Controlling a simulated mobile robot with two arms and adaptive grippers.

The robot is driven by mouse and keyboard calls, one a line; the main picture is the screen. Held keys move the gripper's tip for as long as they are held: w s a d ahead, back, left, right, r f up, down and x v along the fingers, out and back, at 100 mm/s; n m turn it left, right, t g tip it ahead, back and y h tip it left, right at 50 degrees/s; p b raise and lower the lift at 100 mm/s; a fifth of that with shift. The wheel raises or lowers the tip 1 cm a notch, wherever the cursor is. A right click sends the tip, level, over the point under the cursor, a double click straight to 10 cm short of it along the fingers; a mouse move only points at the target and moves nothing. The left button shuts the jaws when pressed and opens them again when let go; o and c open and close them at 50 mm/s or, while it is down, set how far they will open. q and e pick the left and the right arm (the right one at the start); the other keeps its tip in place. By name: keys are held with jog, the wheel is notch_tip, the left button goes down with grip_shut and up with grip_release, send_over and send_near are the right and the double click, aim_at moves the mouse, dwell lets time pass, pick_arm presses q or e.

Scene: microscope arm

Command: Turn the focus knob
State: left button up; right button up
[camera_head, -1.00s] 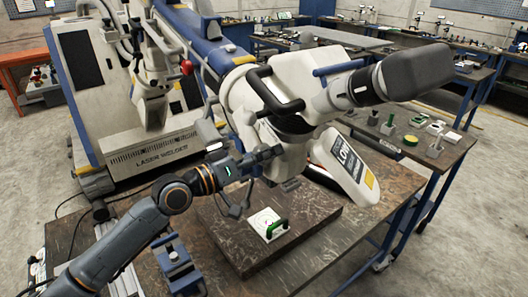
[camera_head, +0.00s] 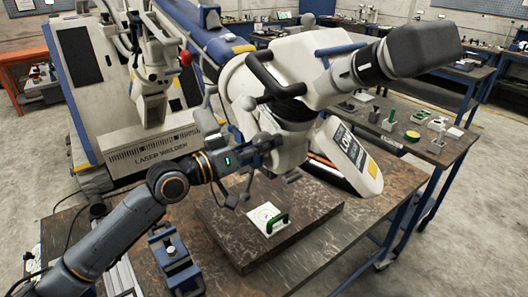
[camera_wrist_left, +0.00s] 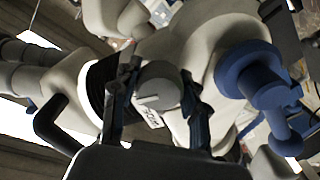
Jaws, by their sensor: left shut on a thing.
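The microscope head (camera_head: 292,107) is white, with a dark eyepiece at its right end, and hangs over the bench. My left gripper (camera_head: 272,142) reaches it from the left, at its lower left side. In the left wrist view, my left gripper (camera_wrist_left: 160,100) has one finger on each side of a round grey knob (camera_wrist_left: 158,82) with a dark line on its face. It is shut on this knob. A small white label (camera_wrist_left: 151,115) below the knob is partly hidden and unclear. The knob cannot be made out in the head view. My right gripper is not in view.
A blue knob (camera_wrist_left: 254,72) stands right of my fingers in the left wrist view, and a black handle (camera_wrist_left: 60,127) is at the left. A laser welder (camera_head: 75,60) stands behind.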

pick_arm(q)
jog(key=m+b, duration=0.3)
jog(key=shift+f, duration=0.2)
jog(key=shift+r+m+b, duration=0.15)
jog(key=shift+m+b, duration=0.75)
jog(key=shift+b, duration=0.05)
jog(key=o, duration=1.1)
jog(key=shift+o, duration=0.2)
jog(key=shift+a, duration=0.1)
jog(key=v, duration=1.2)
